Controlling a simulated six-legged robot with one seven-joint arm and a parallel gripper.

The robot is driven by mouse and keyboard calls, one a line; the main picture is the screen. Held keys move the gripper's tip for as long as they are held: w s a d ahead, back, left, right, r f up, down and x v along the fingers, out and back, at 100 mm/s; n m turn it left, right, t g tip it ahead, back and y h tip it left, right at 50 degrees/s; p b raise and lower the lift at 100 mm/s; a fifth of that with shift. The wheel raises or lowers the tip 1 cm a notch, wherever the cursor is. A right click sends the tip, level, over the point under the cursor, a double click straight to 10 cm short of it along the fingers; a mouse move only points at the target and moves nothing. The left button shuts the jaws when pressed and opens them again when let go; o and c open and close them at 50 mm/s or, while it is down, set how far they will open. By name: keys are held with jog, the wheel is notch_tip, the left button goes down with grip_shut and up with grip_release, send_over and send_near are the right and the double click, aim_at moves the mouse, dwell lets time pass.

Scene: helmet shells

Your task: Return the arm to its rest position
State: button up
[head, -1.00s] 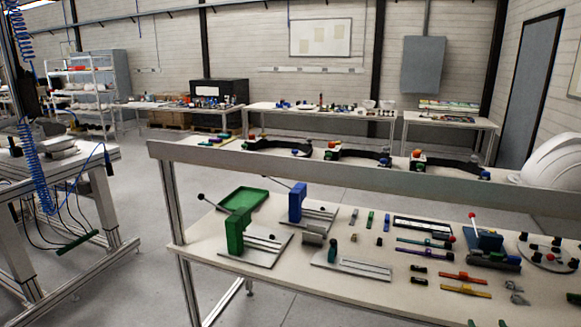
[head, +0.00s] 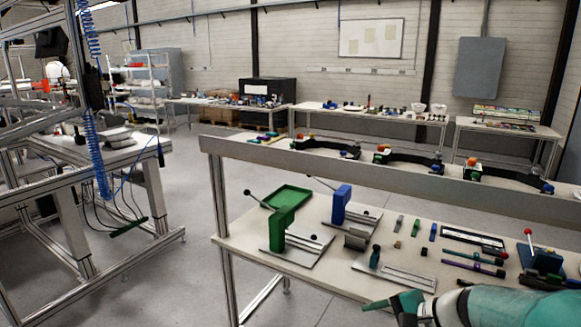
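My arm shows in the lower right corner of the head view as a teal rounded link that crosses the bench's front edge. At its left end is a dark joint and a green, angled end that I take for my gripper (head: 393,301). It is in front of the workbench (head: 330,262), near its front edge. I cannot make out its fingertips clearly, nor whether they are apart. No object shows held there.
Near the arm, a grey rail plate (head: 405,278) lies on the bench. Green (head: 282,228) and blue (head: 341,205) fixtures and a green tray (head: 287,196) stand further left. A raised shelf (head: 340,173) spans the bench's back.

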jog(key=s+a+r+n+h, duration=0.1)
jog(key=s+r+n+h, duration=0.2)
jog(key=s+n, duration=0.3)
jog(key=s+a+r+n+h, duration=0.2)
jog(key=s+n+h, duration=0.3)
jog(key=s, duration=0.3)
jog(key=shift+s+r+n, duration=0.15)
jog(key=shift+r+n, duration=0.45)
jog(key=shift+r, duration=0.15)
jog(key=shift+a, duration=0.1)
jog(key=c, duration=0.7)
jog(key=shift+o, duration=0.2)
